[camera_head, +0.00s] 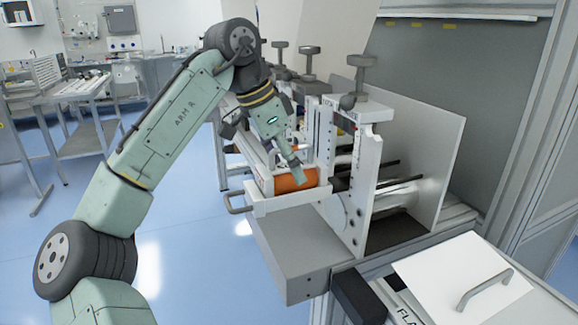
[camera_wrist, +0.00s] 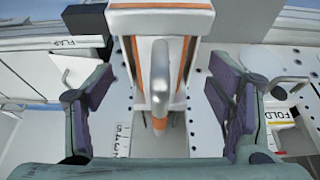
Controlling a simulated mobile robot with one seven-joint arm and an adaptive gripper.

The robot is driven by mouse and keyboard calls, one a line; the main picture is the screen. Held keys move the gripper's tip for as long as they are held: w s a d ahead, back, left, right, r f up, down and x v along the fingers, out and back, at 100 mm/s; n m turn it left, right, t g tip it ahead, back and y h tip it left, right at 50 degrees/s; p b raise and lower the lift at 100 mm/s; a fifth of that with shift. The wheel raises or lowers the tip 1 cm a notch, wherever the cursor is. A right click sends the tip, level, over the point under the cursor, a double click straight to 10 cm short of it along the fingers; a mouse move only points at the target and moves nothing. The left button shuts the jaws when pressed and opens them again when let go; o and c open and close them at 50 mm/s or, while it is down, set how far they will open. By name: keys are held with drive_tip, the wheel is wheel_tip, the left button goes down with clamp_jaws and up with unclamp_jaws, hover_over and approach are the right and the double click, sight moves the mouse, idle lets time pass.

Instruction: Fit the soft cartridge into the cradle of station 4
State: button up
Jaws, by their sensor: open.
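A white unit with an orange cylinder (camera_head: 290,180), which looks like a cartridge, sits at the front of the near station, above a grey block. A grab handle (camera_head: 238,204) sticks out from its front. In the wrist view a white, orange-edged body (camera_wrist: 128,58) with a grey handle (camera_wrist: 160,75) lies between my fingers. My gripper (camera_head: 289,162) is over the orange cylinder; in the wrist view its two purple-padded fingers (camera_wrist: 160,107) are apart, one on each side of the handle, with gaps. No station number is readable, and I cannot tell whether this is the soft cartridge.
Upright perforated side plates (camera_head: 362,185) with dark clamp knobs (camera_head: 362,62) stand close right of my gripper. A white panel (camera_head: 425,150) rises behind. A white flap with a handle (camera_head: 470,280) is at the lower right. The floor (camera_head: 190,250) left of the machine is clear.

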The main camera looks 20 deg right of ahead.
drive_tip(key=v, duration=1.1)
drive_tip(key=shift+r, duration=0.1)
